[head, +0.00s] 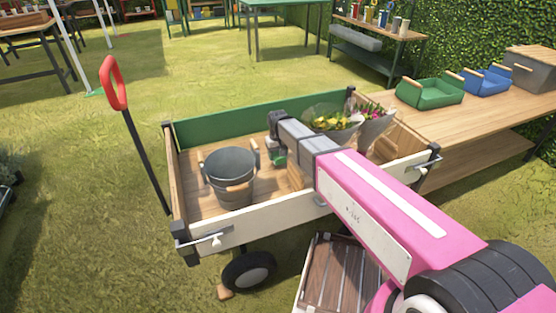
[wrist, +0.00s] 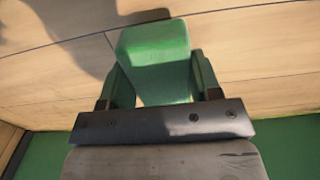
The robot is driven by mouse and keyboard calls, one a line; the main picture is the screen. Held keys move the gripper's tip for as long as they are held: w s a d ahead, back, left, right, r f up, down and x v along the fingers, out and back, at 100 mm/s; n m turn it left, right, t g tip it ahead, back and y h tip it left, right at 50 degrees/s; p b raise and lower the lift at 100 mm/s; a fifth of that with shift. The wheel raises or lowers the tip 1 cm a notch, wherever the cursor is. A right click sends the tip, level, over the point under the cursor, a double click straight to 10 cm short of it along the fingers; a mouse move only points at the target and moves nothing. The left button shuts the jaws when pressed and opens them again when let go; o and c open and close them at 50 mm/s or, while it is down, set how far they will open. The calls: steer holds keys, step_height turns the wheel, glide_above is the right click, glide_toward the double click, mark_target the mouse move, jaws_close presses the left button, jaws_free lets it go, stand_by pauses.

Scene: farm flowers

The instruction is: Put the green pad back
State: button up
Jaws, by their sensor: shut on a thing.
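My gripper (wrist: 158,72) is shut on a green pad (wrist: 155,48), which sits between its two green fingers in the wrist view. In the head view my gripper (head: 277,152) reaches down inside the wooden cart (head: 255,212), right of the grey bucket. The pad is hard to tell apart from the green fingers there. Pale wooden boards lie behind the pad in the wrist view; I cannot tell whether it touches them.
The grey bucket (head: 231,172) stands at the cart's left. Wrapped flowers (head: 331,121) are at its back right. A wooden table (head: 470,122) at right bears green (head: 428,94) and blue (head: 487,83) trays.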

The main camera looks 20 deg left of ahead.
mark_target(276, 157)
steer(key=shift+f, duration=1.35)
steer(key=shift+f, duration=0.15)
steer(key=o, duration=1)
steer(key=shift+c, duration=0.2)
step_height(276, 157, up, 12)
steer(key=shift+f, duration=0.25)
steer(key=shift+o, duration=0.5)
steer(key=shift+r, duration=0.35)
steer(key=shift+w+a+f, duration=0.25)
steer(key=shift+w+f, duration=0.1)
steer(key=shift+f, duration=0.1)
steer(key=shift+w+a+f, duration=0.25)
steer(key=shift+w+f, duration=0.05)
steer(key=shift+f, duration=0.15)
steer(key=shift+w+a+f, duration=0.1)
steer(key=shift+a+f, duration=0.05)
steer(key=shift+f, duration=5.25)
